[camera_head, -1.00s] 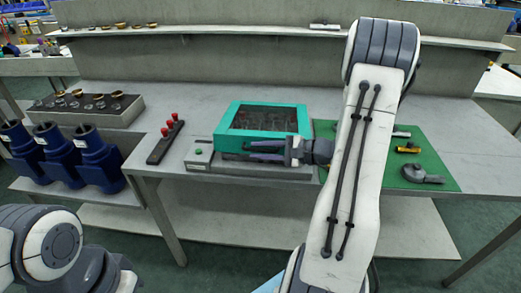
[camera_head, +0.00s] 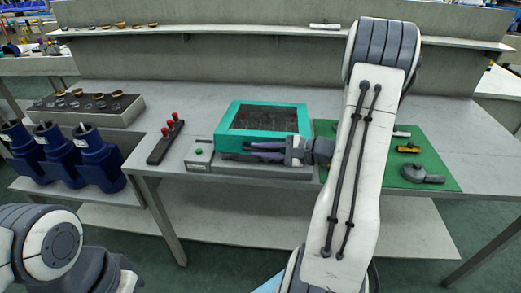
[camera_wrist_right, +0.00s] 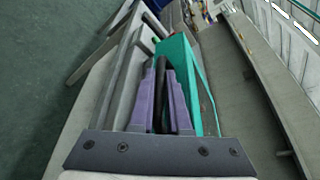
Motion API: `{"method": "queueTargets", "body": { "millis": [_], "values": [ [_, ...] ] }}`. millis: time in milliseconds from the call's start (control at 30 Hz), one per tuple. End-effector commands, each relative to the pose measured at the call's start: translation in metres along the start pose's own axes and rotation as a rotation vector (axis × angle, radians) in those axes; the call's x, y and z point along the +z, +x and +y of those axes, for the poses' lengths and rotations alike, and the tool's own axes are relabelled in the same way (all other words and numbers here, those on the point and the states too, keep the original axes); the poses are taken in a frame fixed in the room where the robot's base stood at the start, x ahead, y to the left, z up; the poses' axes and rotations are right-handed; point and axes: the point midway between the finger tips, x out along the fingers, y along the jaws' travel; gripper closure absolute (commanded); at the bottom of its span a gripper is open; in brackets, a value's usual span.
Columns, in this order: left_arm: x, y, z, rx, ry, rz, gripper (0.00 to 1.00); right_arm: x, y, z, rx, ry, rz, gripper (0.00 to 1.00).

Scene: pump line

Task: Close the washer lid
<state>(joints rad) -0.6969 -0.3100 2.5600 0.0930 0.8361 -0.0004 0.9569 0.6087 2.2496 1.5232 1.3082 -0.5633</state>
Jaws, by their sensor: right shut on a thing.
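The washer (camera_head: 225,163) is a low grey unit on the bench, with a green button at its left end. Its lid (camera_head: 226,138) has a teal frame and a dark see-through window, and looks down or nearly down over the base. My right gripper (camera_head: 252,151) reaches in from the right along the lid's front edge. In the right wrist view its purple fingers (camera_wrist_right: 163,75) are shut on a dark bar, seemingly the lid handle (camera_wrist_right: 162,92), beside the teal frame. The lid's front right corner is hidden behind this gripper. My left gripper is out of view.
Left of the washer is a dark strip with red knobs (camera_head: 166,140). Blue pump bodies (camera_head: 98,158) stand at far left, below a block of rings (camera_head: 85,108). A green mat (camera_head: 435,160) with tools lies right, partly behind my right arm. A shelf runs behind.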

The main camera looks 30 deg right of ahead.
Motion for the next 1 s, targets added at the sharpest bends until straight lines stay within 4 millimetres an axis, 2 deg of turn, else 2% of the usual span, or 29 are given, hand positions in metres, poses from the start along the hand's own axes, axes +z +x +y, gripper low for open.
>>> {"method": "queueTargets", "body": {
  "millis": [800, 1000],
  "values": [
    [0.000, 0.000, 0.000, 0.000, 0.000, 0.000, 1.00, 0.000, 0.000, 0.000, -0.001, -0.001, 0.000, 1.00],
    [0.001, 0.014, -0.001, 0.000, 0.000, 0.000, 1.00, -0.007, 0.003, 0.011, -0.001, 0.000, 0.000, 1.00]
  ]
}}
